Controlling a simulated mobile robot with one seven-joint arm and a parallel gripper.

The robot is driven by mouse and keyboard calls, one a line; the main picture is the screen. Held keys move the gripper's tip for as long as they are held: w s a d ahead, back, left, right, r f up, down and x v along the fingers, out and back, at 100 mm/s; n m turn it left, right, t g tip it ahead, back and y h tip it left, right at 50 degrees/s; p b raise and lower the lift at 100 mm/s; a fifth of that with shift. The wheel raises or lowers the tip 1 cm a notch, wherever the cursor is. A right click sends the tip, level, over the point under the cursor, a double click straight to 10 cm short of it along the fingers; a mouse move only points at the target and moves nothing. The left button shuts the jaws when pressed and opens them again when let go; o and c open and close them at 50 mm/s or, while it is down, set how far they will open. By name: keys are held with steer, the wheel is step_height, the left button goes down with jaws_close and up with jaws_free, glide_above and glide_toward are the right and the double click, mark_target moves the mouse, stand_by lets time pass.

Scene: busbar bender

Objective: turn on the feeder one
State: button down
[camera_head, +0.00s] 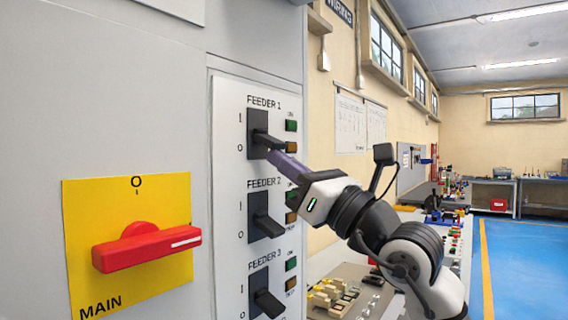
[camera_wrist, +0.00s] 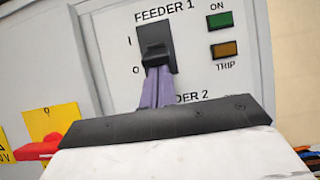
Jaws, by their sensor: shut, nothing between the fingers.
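The FEEDER 1 switch (camera_head: 260,124) is a black plate with a black lever at the top of the light panel, marked I above and 0 below. Its lever (camera_wrist: 155,52) points outward and down, much like the levers below it. My gripper (camera_head: 276,157) is shut and empty, coming in from the right and below. Its purple fingers (camera_wrist: 157,84) have their tips at the underside of the lever, touching or nearly so; the exact gap cannot be told. The green ON lamp (camera_wrist: 220,20) and the amber TRIP lamp (camera_wrist: 224,49) beside the switch look unlit.
The FEEDER 2 switch (camera_head: 266,224) and FEEDER 3 switch (camera_head: 268,302) sit below, levers down. A red MAIN handle (camera_head: 146,250) on a yellow plate (camera_head: 85,200) stands out at left. A bench with parts (camera_head: 345,294) lies below right. Open blue floor (camera_head: 515,260) is farther right.

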mark_target(270, 137)
steer(key=r+h+p, duration=0.1)
steer(key=r+g+h+p, duration=0.1)
steer(key=d+g+p, duration=0.1)
steer(key=shift+s+r+h+p, duration=0.35)
steer(key=shift+r+h+p, duration=0.05)
step_height(270, 137, up, 2)
steer(key=g+h+p, duration=0.2)
steer(key=h+p, duration=0.1)
steer(key=p, duration=0.1)
steer(key=shift+s+d, duration=0.1)
steer(key=shift+f, duration=0.3)
steer(key=shift+d+r, duration=0.1)
